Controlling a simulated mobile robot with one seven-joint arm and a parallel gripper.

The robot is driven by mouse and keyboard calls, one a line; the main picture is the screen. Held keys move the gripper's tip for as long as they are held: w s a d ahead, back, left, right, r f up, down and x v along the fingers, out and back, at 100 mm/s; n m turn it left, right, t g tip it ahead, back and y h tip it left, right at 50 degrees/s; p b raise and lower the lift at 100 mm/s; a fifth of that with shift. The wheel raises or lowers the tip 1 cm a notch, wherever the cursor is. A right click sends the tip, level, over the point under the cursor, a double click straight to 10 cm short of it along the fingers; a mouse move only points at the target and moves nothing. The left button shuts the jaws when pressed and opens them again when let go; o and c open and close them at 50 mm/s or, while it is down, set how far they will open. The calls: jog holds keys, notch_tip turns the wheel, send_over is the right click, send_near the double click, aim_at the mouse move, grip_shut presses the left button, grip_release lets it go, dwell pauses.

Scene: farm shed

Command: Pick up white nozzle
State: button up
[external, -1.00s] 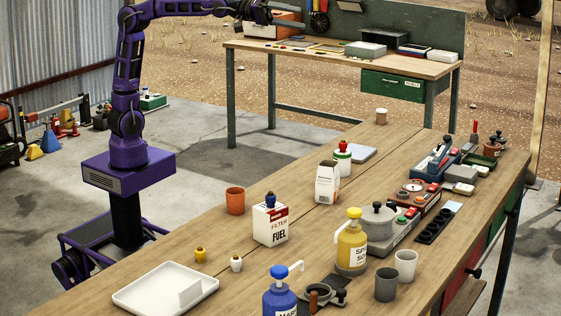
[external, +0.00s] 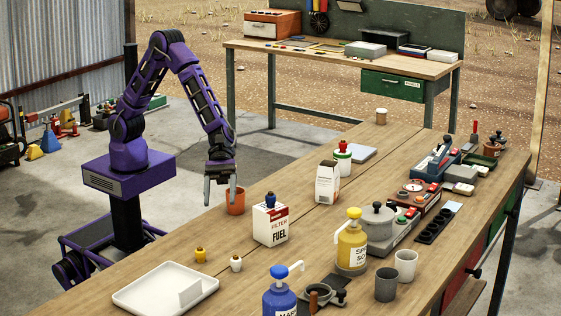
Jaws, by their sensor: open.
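A small white nozzle (external: 236,263) stands upright on the wooden workbench, between the white tray and the fuel filter box. A similar yellow nozzle (external: 200,255) stands a little to its left. My gripper (external: 220,201) points down over the near-left edge of the bench, at the orange cup, and is open with nothing seen between its fingers. It is above and behind the white nozzle in the picture, clearly apart from it. One finger overlaps the orange cup in this view; I cannot tell whether they touch.
The orange cup (external: 236,204) and the fuel filter box (external: 270,224) stand near the gripper. A white tray (external: 140,296) lies left of the nozzles. A blue pump bottle (external: 279,298) and a yellow pump bottle (external: 351,246) stand to the right. Bare wood lies between cup and nozzles.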

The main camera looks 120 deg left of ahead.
jog(key=n+t, duration=0.1)
jog(key=n, duration=0.1)
send_near(236, 266)
jog(key=shift+w+d+f+y, duration=0.3)
jog(key=shift+w+d, duration=0.1)
jog(key=shift+d, duration=0.1)
jog(key=shift+w+d+f+y, duration=0.2)
jog(key=shift+w+d+f, duration=0.05)
jog(key=shift+w+d, duration=0.2)
jog(key=shift+r+x, duration=0.1)
jog(key=shift+x, duration=1.4)
jog(key=shift+r+x, duration=0.15)
jog(key=shift+x, duration=1.35)
jog(key=shift+d, duration=0.2)
grip_shut()
